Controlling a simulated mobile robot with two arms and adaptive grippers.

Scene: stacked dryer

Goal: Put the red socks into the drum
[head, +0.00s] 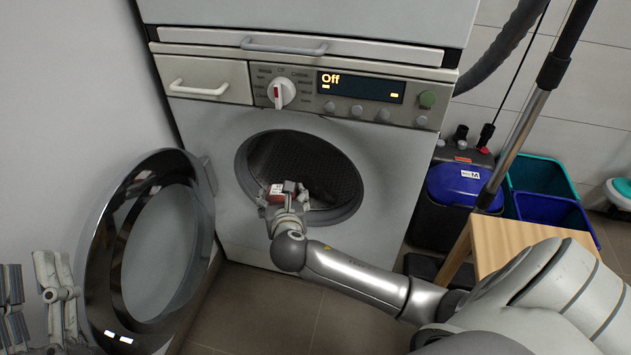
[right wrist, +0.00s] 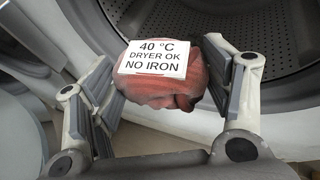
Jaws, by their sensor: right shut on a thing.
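The red socks (right wrist: 170,94) are a bundled reddish roll with a white care label reading "40 °C DRYER OK NO IRON". My right gripper (right wrist: 160,78) is shut on them, with a finger on each side. In the head view the right gripper (head: 279,194) holds the socks (head: 276,188) at the lower left of the round dryer opening. The drum (head: 310,165) is dark and perforated, and it also shows behind the socks in the right wrist view (right wrist: 265,40). My left gripper (head: 32,300) is at the lower left edge, its fingers apart and nothing between them.
The dryer's round door (head: 165,255) stands open to the left, between my left gripper and the opening. The panel display (head: 361,87) reads "Off". A wooden stool (head: 510,240), a blue-lidded bin (head: 455,186) and a blue crate (head: 555,212) stand at the right.

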